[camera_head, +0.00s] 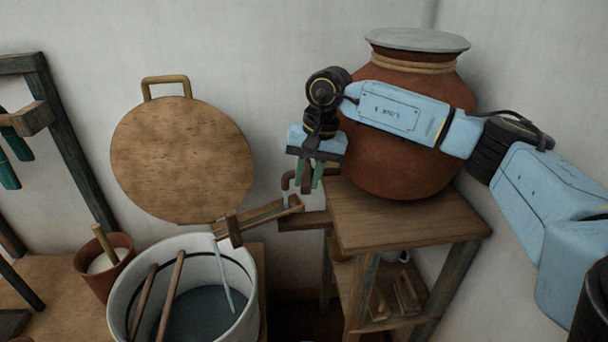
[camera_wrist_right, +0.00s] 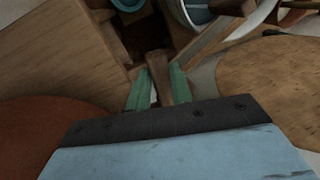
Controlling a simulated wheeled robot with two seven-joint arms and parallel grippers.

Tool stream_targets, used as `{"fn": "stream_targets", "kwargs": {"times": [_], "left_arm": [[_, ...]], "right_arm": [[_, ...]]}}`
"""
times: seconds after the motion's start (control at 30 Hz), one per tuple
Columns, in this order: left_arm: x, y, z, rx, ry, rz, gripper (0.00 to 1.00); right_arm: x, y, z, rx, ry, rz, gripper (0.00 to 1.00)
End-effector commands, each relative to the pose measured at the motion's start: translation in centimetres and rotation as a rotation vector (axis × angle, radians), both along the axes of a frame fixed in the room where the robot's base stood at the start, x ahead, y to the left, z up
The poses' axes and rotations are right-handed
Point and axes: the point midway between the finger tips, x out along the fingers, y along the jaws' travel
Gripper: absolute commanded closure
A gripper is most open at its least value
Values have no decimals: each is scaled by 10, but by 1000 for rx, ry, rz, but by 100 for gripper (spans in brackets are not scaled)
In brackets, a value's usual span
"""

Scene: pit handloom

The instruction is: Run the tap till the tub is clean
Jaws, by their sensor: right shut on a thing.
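The tap (camera_head: 288,182) is a brown hooked spout at the front of the big clay pot (camera_head: 400,165). My right gripper (camera_head: 316,182) points down beside it, its green fingers shut on the tap's brown handle. In the right wrist view the handle (camera_wrist_right: 158,72) shows between the fingers. A wooden trough (camera_head: 262,214) slopes from below the tap to the rim of the white tub (camera_head: 118,300). A thin pale-blue stream (camera_head: 222,275) falls from the trough's end into blue-grey water in the tub. My left gripper is not in view.
The pot stands on a wooden stand (camera_head: 400,222) with small things on its lower shelf. Two brown sticks (camera_head: 171,293) cross the tub. A small clay pot (camera_head: 95,268) stands left of it. A round wooden lid (camera_head: 180,160) leans on the wall; a loom frame (camera_head: 65,150) is at left.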

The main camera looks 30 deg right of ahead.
Motion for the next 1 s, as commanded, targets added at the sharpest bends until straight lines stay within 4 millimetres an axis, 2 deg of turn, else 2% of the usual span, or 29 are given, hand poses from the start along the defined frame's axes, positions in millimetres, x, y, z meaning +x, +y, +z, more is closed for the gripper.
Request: {"fn": "stream_targets", "kwargs": {"times": [0.47, 0.5, 0.63, 1.0], "left_arm": [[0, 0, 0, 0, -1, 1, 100], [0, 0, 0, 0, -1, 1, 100], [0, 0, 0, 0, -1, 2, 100], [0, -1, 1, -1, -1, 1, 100]], "right_arm": [[0, -1, 0, 0, 0, 12, 100], [0, -1, 0, 0, 0, 12, 74], [0, -1, 0, 0, 0, 12, 57], [-1, -2, 5, 0, -2, 11, 56]]}}
